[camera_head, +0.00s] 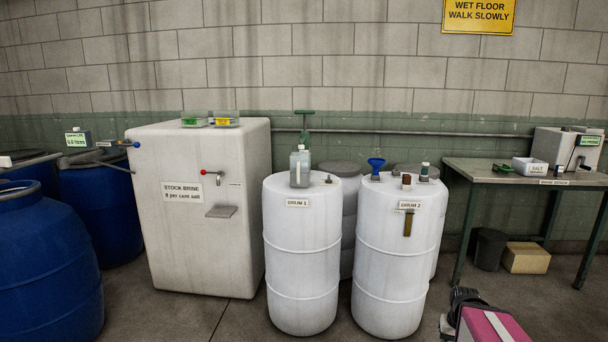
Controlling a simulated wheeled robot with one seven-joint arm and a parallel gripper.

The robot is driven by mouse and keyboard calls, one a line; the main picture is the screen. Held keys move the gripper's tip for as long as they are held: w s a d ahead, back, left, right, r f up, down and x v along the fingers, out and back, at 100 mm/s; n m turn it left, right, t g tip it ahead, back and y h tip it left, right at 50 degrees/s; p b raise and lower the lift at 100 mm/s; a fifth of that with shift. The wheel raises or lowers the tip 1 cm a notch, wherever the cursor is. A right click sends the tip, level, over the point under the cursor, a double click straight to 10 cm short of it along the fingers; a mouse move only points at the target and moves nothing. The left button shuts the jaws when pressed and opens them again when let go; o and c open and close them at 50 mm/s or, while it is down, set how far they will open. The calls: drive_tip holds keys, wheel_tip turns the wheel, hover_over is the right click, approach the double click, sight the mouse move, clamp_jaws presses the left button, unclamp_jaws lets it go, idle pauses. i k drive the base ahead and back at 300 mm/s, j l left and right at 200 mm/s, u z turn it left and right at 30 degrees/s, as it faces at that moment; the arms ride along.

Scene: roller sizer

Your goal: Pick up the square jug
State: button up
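The square jug (300,168) is a grey, semi-clear container with a narrow neck and cap. It stands upright on top of the white drum marked DRUM 1 (303,255), near the middle of the view. Nothing is holding it. A pink and black piece at the bottom right edge looks like part of my arm, low and well to the right of the jug. Its fingertips cannot be made out, so I cannot tell whether my gripper is open or shut.
A second white drum, DRUM 2 (393,265), stands close on the right, with a blue funnel (376,167) and small items on top. The large stock brine tank (205,250) is on the left. A green bench (490,175) is at the right. Open floor lies in front.

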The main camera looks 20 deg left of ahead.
sight(299, 162)
drive_tip(key=u, duration=2.75)
drive_tip(key=z, duration=0.4)
drive_tip(key=i+l+z, duration=0.2)
drive_tip(key=l+z, duration=0.2)
drive_tip(key=i+l+z, duration=0.25)
drive_tip(key=l+z, duration=0.15)
